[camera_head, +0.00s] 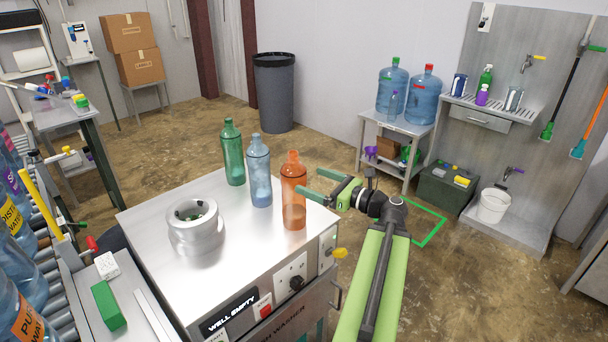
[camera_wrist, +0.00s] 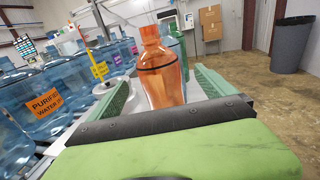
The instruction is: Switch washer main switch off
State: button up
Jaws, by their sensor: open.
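The washer (camera_head: 235,275) is a steel box with a flat top; its front panel lettering is partly hidden. The panel has a black rotary knob (camera_head: 296,283) on a white plate and a red switch (camera_head: 265,310). A yellow knob (camera_head: 340,253) sits at its right corner. I cannot tell which is the main switch. My gripper (camera_head: 319,185) is open beside the orange bottle (camera_head: 293,212) at the top's right edge. In the wrist view the orange bottle (camera_wrist: 162,75) appears between the green fingers (camera_wrist: 163,90); contact cannot be told.
A green bottle (camera_head: 233,155) and a blue bottle (camera_head: 259,175) stand beside the orange one. A round steel well (camera_head: 195,228) is on the washer top. A roller conveyor with water jugs (camera_head: 25,280) runs at left. The floor behind the washer is clear.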

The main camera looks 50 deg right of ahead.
aim_at(340, 253)
jog(key=z, duration=0.1)
jog(key=k, duration=0.85)
jog(key=u, duration=0.1)
